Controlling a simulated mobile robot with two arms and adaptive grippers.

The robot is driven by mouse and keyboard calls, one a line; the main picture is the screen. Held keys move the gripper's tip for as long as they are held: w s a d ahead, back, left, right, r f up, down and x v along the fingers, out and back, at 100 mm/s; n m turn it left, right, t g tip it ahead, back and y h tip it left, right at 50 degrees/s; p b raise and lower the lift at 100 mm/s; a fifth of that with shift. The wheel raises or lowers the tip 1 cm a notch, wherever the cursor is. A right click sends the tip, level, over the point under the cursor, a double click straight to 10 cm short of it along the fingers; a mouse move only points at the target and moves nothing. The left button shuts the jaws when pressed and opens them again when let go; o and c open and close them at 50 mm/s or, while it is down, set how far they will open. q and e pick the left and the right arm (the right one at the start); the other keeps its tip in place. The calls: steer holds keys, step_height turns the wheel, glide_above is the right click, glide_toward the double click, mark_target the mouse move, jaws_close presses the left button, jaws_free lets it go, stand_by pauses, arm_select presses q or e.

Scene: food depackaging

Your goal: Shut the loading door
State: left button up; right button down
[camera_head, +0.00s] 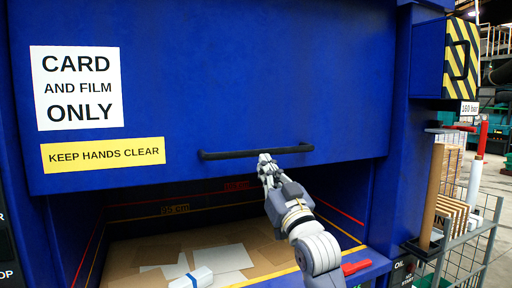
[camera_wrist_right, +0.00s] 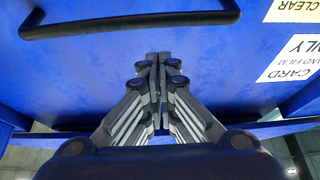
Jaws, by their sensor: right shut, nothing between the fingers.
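The blue loading door (camera_head: 250,80) hangs partway down over the opening, and its lower edge is above the chamber floor. A black bar handle (camera_head: 256,152) runs along its lower part. My right gripper (camera_head: 266,160) is shut and empty, with its fingertips at the handle in the head view. I cannot tell whether the fingers touch the door. My left gripper is not in view.
Brown and white card sheets (camera_head: 228,257) and a white packet (camera_head: 192,278) lie in the chamber below the door. A red lever (camera_head: 356,267) sits at the front right edge. A wire cage (camera_head: 468,240) with card stands on the right.

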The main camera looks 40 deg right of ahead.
steer(key=w+d+r+h+p, duration=0.1)
steer(key=w+d+r+p, duration=0.2)
steer(key=w+r+p, duration=0.4)
steer(key=shift+w+f+t+p, duration=0.25)
steer(key=shift+w+f, duration=0.1)
steer(key=shift+f, duration=0.5)
steer(key=shift+w+f+t+p, duration=0.2)
steer(key=shift+w+f, duration=0.15)
steer(key=shift+f, duration=0.5)
steer(key=shift+f, duration=0.1)
